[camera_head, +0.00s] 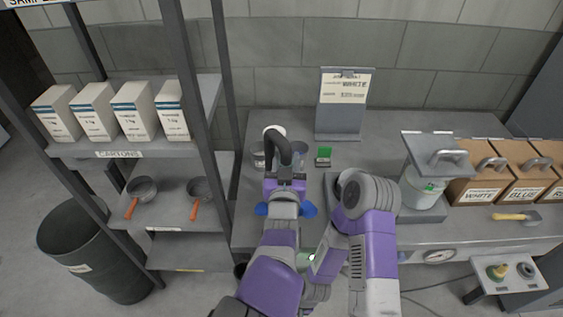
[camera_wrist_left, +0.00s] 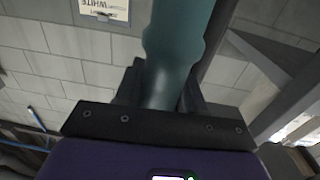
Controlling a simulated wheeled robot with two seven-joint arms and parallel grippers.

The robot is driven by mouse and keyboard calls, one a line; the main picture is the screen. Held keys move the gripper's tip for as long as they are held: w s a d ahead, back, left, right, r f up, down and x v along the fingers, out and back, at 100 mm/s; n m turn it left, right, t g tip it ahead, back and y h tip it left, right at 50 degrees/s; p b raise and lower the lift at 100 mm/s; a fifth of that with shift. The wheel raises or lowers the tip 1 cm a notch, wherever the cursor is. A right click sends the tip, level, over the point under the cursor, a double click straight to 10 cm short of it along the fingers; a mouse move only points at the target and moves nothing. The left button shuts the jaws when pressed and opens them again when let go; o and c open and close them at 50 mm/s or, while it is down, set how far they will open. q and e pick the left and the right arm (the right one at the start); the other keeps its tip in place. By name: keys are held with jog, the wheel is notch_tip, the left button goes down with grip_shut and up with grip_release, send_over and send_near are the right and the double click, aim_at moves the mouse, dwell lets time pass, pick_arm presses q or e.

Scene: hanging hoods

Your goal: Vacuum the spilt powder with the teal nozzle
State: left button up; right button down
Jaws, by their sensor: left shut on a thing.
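The teal nozzle (camera_wrist_left: 178,45) fills the middle of the left wrist view, its lower end between the jaws. My left gripper (camera_wrist_left: 160,105) is shut on it. In the head view my left gripper (camera_head: 285,178) is over the bench, with a dark curved hose (camera_head: 279,143) arching up from it; the nozzle's teal body cannot be made out there. My right arm bends beside it, and its gripper does not show. No spilt powder can be made out; the bench under my arms is hidden.
The grey bench (camera_head: 400,140) carries a sign stand (camera_head: 340,122), a small green item (camera_head: 323,155), a lidded container (camera_head: 422,190), brown boxes (camera_head: 483,190) and a wooden-handled tool (camera_head: 512,216). Left are a carton shelf (camera_head: 110,150) and a bin (camera_head: 90,255). A small stand (camera_head: 508,275) is lower right.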

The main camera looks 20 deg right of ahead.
pick_arm(q)
jog(key=w+d+p, duration=0.1)
jog(key=d+p, duration=0.1)
jog(key=d, duration=0.6)
jog(key=shift+w+d+p, duration=0.15)
jog(key=shift+w+p, duration=0.1)
jog(key=shift+p, duration=0.15)
dwell(0.5)
dwell(0.4)
jog(key=w+a+b, duration=0.3)
jog(key=a+b, duration=0.3)
jog(key=a, duration=0.7)
jog(key=shift+w+a, duration=0.15)
jog(key=shift+w, duration=0.25)
dwell(1.0)
dwell(0.5)
jog(key=w+d+p, duration=0.1)
jog(key=w+d, duration=0.2)
jog(key=d, duration=0.2)
jog(key=shift+d, duration=0.3)
dwell(0.6)
jog(key=shift+w, duration=0.1)
dwell(0.4)
